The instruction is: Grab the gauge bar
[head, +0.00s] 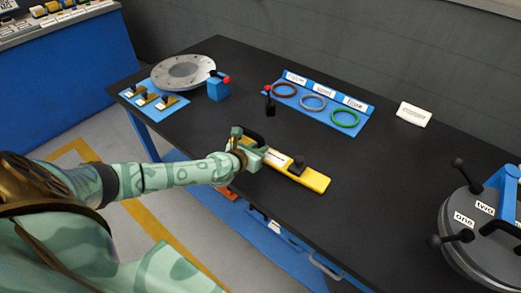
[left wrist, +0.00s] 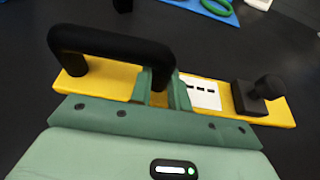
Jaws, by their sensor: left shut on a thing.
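The gauge bar (head: 314,181) is a long yellow bar near the front edge of the dark table, with a black loop handle at one end and a black knob toward the other. It also shows in the left wrist view (left wrist: 283,112), with a white label between handle and knob. My left gripper (head: 252,152) is at the handle end and shut on the gauge bar. In the left wrist view its green jaws (left wrist: 163,90) are at the handle's right leg; the exact contact is partly hidden. I cannot tell whether the bar still touches the table. My right gripper is not in view.
A blue board (head: 318,109) holds red, silver and green rings. A blue box with a red knob (head: 218,89), a black lever (head: 270,105), a metal flange (head: 183,71) and a small-parts board (head: 135,94) stand behind. A round metal shell (head: 482,240) stands at right.

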